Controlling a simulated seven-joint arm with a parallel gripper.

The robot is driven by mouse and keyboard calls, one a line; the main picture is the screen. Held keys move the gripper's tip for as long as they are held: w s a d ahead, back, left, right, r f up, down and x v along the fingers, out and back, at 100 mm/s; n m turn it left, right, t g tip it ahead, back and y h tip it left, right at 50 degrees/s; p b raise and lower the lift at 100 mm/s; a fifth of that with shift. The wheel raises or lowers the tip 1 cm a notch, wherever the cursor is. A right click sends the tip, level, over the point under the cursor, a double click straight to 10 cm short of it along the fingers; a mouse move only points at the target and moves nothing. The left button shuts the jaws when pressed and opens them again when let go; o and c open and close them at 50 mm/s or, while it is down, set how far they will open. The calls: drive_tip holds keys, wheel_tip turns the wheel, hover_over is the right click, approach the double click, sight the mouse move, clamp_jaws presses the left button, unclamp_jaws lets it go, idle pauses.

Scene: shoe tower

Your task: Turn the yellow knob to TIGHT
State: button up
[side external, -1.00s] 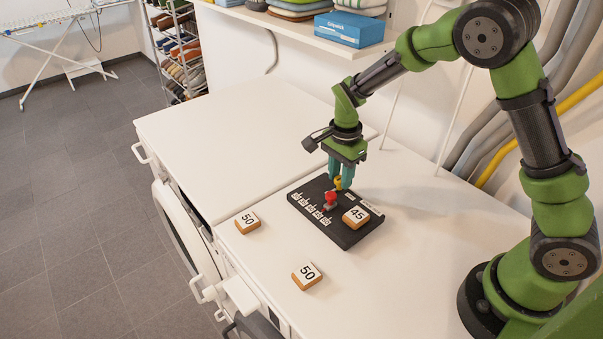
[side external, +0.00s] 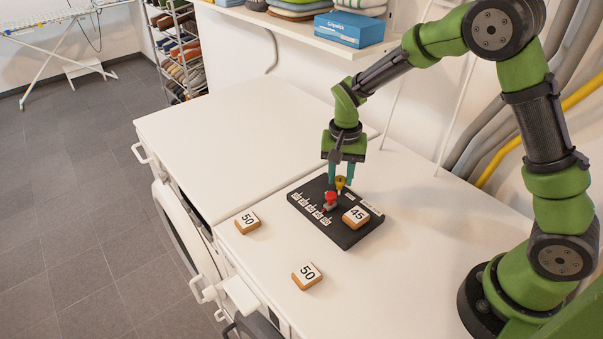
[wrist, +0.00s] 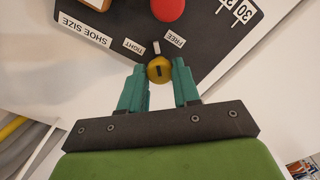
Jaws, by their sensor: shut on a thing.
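The yellow knob (wrist: 160,70) sits on the black board (side external: 343,237), behind the red knob (side external: 330,198). My gripper (side external: 341,180) points straight down over it. In the wrist view my teal fingers (wrist: 160,84) are on either side of the yellow knob, shut on it. A white mark (wrist: 156,47) beside the knob lies between the TIGHT label (wrist: 132,46) and the FREE label (wrist: 174,40). The knob's far side is hidden in the side view.
A block marked 45 (side external: 356,217) lies on the board. Two blocks marked 50, one left (side external: 247,221) and one in front (side external: 307,275), lie on the white top (side external: 230,130). The top's left part is clear. A shelf with a blue box (side external: 349,29) hangs behind.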

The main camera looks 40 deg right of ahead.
sight(340, 178)
drive_tip(key=n, duration=0.4)
drive_tip(key=shift+n, duration=0.3)
drive_tip(key=n, duration=0.4)
drive_tip(key=shift+n, duration=0.4)
drive_tip(key=o, duration=1.1)
drive_tip(key=shift+c, duration=0.2)
drive_tip(key=shift+r, duration=0.1)
wheel_tip(340, 178, up, 17)
